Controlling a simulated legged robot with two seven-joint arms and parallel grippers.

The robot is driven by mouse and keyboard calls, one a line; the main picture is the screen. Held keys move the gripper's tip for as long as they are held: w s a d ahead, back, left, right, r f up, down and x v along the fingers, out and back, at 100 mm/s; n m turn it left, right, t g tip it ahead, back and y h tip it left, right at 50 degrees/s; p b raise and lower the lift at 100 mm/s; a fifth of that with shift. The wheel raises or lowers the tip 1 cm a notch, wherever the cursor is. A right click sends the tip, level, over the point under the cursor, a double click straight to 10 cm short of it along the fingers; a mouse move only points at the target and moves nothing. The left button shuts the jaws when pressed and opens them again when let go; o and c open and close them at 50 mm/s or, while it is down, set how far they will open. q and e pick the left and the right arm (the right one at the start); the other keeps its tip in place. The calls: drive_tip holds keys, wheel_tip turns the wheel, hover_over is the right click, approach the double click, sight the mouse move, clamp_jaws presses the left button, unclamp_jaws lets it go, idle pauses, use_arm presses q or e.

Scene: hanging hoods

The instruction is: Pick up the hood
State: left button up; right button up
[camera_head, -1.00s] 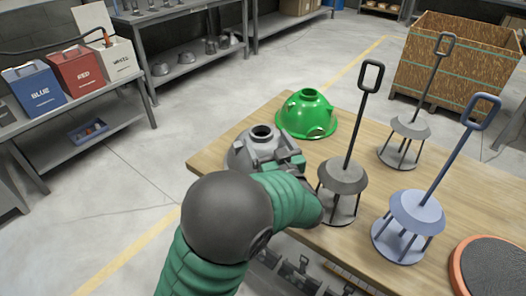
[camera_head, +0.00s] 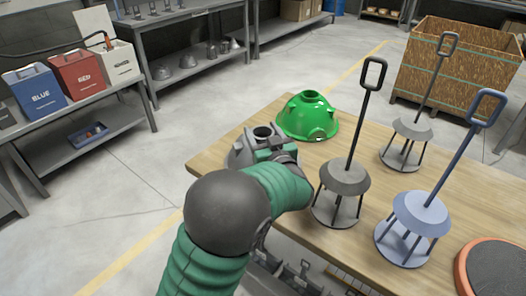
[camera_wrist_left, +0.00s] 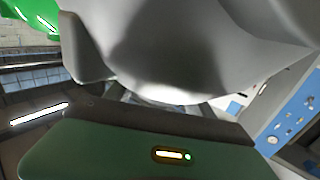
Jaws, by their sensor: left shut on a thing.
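A grey hood (camera_head: 240,152) with a round opening on top is at the near left part of the wooden table. My left gripper (camera_head: 268,141) is shut on its upper part, and my arm hides much of its right and lower side. In the left wrist view the hood's pale grey surface (camera_wrist_left: 190,50) fills the top, close to the gripper. I cannot tell whether its rim touches the table. A green hood (camera_head: 307,118) stands just behind it on the table, and its edge shows in the left wrist view (camera_wrist_left: 32,14). My right gripper is not in view.
Several handled stands occupy the table's right: a dark grey one (camera_head: 344,178), another behind (camera_head: 412,130), and a blue-grey one (camera_head: 419,212). A dark orange-rimmed disc (camera_head: 497,270) lies at the near right. A wooden crate (camera_head: 458,65) and shelves stand behind.

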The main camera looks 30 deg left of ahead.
use_arm(q)
clamp_jaws()
